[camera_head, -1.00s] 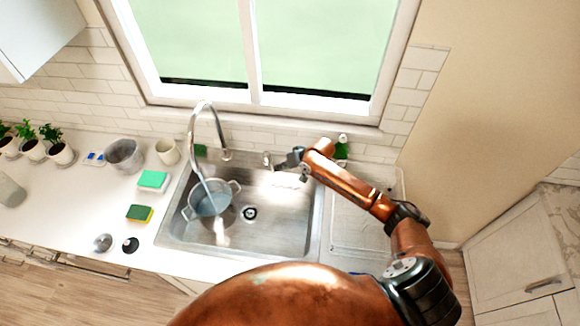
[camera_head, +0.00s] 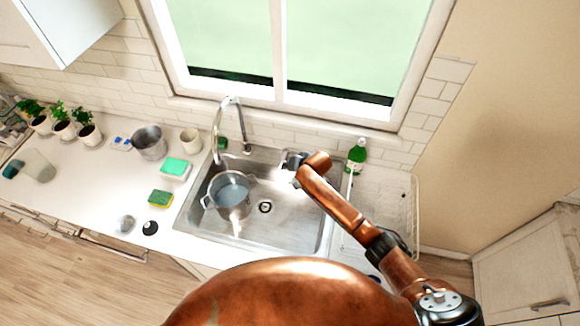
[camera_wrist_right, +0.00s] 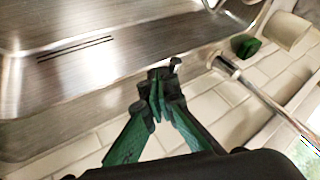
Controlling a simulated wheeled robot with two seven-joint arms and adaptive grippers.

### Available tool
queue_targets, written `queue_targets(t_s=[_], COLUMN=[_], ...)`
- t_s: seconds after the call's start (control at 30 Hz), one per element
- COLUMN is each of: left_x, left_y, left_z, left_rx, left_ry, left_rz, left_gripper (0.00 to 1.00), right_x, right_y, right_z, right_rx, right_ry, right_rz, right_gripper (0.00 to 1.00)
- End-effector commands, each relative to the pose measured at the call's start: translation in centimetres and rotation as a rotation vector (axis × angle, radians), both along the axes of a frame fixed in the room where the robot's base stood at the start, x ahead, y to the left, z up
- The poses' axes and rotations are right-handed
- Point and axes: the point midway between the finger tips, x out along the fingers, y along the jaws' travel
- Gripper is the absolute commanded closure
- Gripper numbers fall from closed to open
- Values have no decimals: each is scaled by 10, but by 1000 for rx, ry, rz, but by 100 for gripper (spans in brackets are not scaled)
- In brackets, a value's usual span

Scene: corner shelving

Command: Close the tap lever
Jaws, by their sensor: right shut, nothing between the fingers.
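The tap (camera_head: 217,125) is a tall curved metal spout at the back of the sink. A pot (camera_head: 230,205) with water in it stands in the sink below the spout. I make out no clear stream now. My right gripper (camera_head: 291,160) is at the back edge of the sink, right of the tap's base. In the right wrist view its green fingers (camera_wrist_right: 157,92) are together and empty. A small dark-topped metal piece, apparently the tap lever (camera_wrist_right: 174,66), is just beyond the fingertips; I cannot tell whether they touch. My left gripper is out of view.
Sponges (camera_head: 175,168), a grey bucket (camera_head: 149,142), a white cup (camera_head: 190,140) and potted plants (camera_head: 62,126) line the counter on the left. The sink's right half is mostly clear.

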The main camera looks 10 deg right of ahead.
Motion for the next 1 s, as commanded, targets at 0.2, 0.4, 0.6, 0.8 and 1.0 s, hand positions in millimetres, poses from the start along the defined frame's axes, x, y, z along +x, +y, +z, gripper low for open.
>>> queue_targets(t_s=[0.2, 0.4, 0.6, 0.8, 1.0], left_x=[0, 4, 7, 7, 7], left_y=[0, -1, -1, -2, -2], left_z=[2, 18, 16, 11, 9], left_rx=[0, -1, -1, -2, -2], left_ry=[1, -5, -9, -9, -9], left_rz=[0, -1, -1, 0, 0], left_gripper=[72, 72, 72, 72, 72], right_x=[-1, -9, -27, -48, -62], right_y=[-5, -28, -43, -55, -62], right_z=[-1, -4, 14, 42, 62], right_rx=[0, -1, 2, 1, 2], right_ry=[2, 4, -3, -2, 0], right_rz=[-2, -1, 6, 5, 5], right_gripper=[100, 100, 100, 100, 100])
